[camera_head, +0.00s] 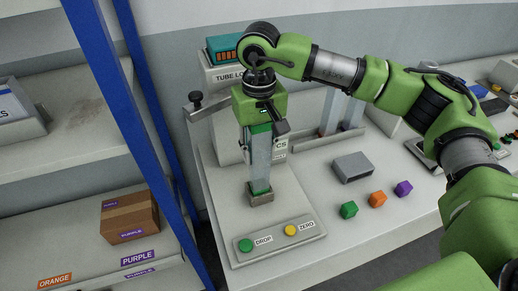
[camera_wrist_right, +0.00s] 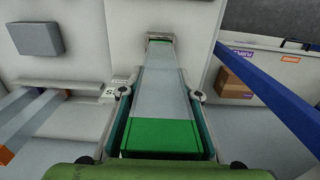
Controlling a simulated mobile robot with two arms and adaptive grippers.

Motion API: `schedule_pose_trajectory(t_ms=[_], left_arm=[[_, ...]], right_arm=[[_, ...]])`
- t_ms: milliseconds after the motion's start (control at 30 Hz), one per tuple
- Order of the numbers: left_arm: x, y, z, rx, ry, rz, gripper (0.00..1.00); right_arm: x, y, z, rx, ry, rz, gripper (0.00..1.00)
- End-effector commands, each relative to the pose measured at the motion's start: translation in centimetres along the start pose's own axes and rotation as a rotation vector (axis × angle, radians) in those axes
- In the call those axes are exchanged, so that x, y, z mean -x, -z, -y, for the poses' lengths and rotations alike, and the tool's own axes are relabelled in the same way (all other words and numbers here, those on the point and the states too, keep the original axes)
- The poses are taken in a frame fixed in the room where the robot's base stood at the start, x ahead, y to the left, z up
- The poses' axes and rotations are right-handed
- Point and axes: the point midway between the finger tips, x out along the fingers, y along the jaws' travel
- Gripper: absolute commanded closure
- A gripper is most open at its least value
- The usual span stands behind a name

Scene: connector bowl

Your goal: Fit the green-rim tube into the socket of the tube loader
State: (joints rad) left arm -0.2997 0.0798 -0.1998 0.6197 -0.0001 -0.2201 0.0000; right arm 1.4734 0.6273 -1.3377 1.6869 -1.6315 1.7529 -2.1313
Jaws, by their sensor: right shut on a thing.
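The green-rim tube (camera_head: 260,160) is a clear, square-sided tube with a green band at each end. It stands about upright below my right gripper (camera_head: 265,121), which is shut on its upper green end. In the right wrist view the tube (camera_wrist_right: 161,90) runs away between the fingers of the right gripper (camera_wrist_right: 163,112). Its lower green end meets the small grey-brown socket (camera_head: 261,200) of the tube loader (camera_head: 222,74). I cannot tell how deep it sits in the socket. The socket also shows at the tube's far end in the wrist view (camera_wrist_right: 160,36). My left gripper is not in view.
A panel with a green button (camera_head: 246,245) and a yellow button (camera_head: 290,230) lies in front of the socket. Green (camera_head: 348,210), orange (camera_head: 377,199) and purple (camera_head: 403,188) cubes and a grey block (camera_head: 353,167) stand right. A blue shelf post (camera_head: 125,95) is left.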

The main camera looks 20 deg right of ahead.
Motion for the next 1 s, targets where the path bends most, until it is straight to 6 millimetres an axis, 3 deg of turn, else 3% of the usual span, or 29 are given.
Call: schedule_pose_trajectory(t_ms=[1000], left_arm=[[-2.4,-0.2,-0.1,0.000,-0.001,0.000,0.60]], right_arm=[[-2.7,0.0,0.0,0.000,0.000,0.000,0.95]])
